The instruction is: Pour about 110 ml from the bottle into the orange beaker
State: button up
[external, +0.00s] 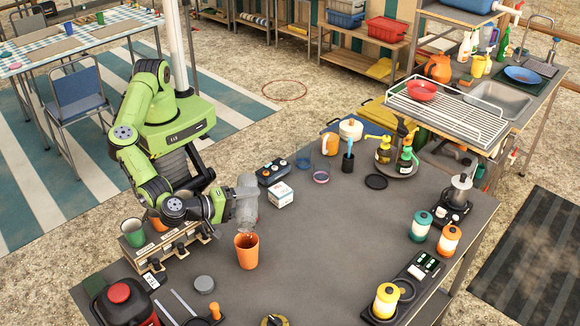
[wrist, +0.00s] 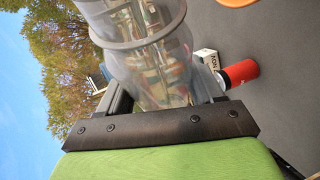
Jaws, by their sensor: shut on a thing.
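A clear, see-through bottle (external: 246,205) is in my gripper (external: 233,206), which is shut on it. The orange beaker (external: 247,252) stands upright on the grey table, just below the bottle's lower end in the external view. An orange edge, probably the beaker (wrist: 237,3), shows at the top of the wrist view. I cannot make out liquid in the bottle or a stream, and the beaker's inside is mostly hidden.
Left of the beaker stands a rack (external: 165,246) with a green cup (external: 133,233). A white box (external: 280,195) is behind it, a grey lid (external: 204,284) and red canister (external: 123,302) in front.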

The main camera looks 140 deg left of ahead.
jog(key=shift+w+d+r+m+y, duration=0.25)
jog(key=shift+d+r+m+y, duration=0.05)
jog(key=shift+d+r+m, duration=0.1)
dwell(0.9)
